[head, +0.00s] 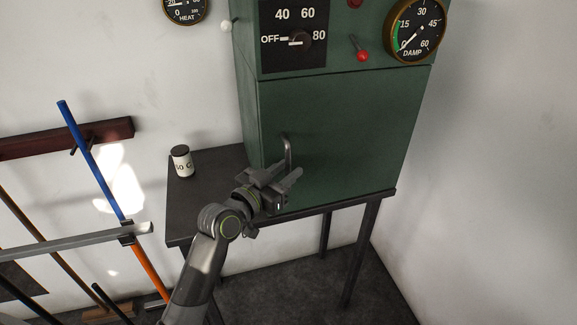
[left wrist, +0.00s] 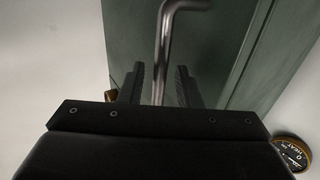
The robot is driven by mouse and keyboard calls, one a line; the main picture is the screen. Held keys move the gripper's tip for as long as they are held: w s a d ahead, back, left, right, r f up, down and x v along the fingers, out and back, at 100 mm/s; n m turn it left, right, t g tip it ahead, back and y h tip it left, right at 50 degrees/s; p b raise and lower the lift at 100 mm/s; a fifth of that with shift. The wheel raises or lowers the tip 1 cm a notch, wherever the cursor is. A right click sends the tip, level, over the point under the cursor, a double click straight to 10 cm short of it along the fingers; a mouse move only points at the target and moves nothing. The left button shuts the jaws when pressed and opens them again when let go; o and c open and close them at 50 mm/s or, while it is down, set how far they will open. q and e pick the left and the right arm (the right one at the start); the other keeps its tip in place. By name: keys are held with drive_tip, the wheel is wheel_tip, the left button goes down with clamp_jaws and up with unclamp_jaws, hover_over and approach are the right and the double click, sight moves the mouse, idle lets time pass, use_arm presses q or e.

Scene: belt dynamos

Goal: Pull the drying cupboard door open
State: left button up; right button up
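The green drying cupboard (head: 345,130) stands on a dark table, and its front door looks shut. A metal bar handle (head: 288,152) stands upright near the door's left edge. My left gripper (head: 284,180) is at the handle's lower part. In the left wrist view the handle (left wrist: 163,50) runs down between the two open fingers (left wrist: 160,88), with a gap showing on each side. The handle's lower end is hidden by the gripper. My right gripper does not show in either view.
The dark table (head: 205,205) has a small labelled jar (head: 181,161) at its left. The cupboard's top panel carries a dial (head: 299,40), a red lever (head: 362,55) and a DAMP gauge (head: 415,28). Poles (head: 90,160) lean on the left wall. A white wall stands close right.

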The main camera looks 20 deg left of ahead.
use_arm(q)
drive_tip(key=shift+w+d, duration=0.2)
drive_tip(key=shift+w, duration=0.2)
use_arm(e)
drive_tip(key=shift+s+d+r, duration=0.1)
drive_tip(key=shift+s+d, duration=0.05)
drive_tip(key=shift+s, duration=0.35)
use_arm(q)
clamp_jaws()
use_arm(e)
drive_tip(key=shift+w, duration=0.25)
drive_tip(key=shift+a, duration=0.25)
